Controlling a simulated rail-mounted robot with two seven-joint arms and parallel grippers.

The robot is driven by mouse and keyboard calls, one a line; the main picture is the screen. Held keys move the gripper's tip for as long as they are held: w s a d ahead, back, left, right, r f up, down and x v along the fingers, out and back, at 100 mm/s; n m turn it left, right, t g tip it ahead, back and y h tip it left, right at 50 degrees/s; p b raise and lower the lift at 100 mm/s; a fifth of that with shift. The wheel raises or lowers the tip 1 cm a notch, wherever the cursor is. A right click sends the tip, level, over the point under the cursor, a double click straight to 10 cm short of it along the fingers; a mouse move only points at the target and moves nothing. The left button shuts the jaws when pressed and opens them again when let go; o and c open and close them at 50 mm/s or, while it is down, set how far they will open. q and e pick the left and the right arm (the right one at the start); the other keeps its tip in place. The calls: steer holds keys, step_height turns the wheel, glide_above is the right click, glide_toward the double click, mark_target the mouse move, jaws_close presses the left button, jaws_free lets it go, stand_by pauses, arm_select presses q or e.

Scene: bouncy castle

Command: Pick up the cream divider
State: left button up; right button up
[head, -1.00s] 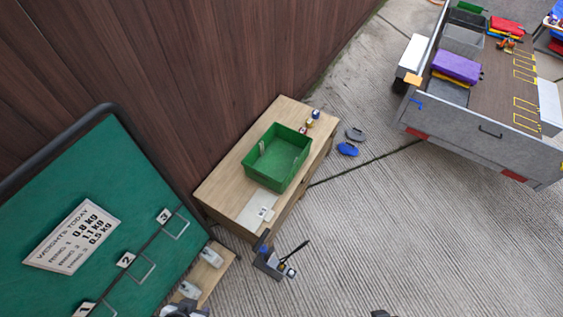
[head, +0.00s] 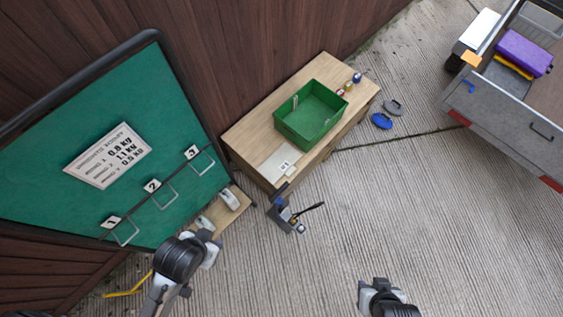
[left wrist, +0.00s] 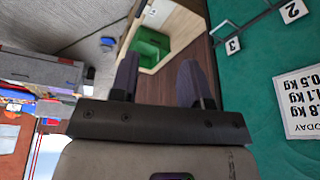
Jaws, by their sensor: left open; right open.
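A green bin (head: 291,136) stands on a wooden table. A thin pale upright piece (head: 295,101), possibly the cream divider, shows at its left inner wall. Another pale bit (head: 326,122) shows near its front right; both are too small to identify surely. The bin also shows beyond my fingers in the left wrist view (left wrist: 152,44). My left gripper (left wrist: 157,82) is open, with nothing between its fingers, and well short of the bin. My right gripper (head: 375,288) is low in the head view, away from the table; its fingers are hardly visible.
The table (head: 248,138) stands against a wooden fence. A pale sheet (head: 277,165) lies near its front corner; small jars (head: 348,86) stand at its far end. A green board (head: 70,110) is left. A grey device (head: 284,213) stands before the table.

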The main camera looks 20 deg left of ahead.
arm_select(q)
steer(key=shift+o, duration=0.2)
steer(key=o, duration=1)
steer(key=shift+o, duration=0.2)
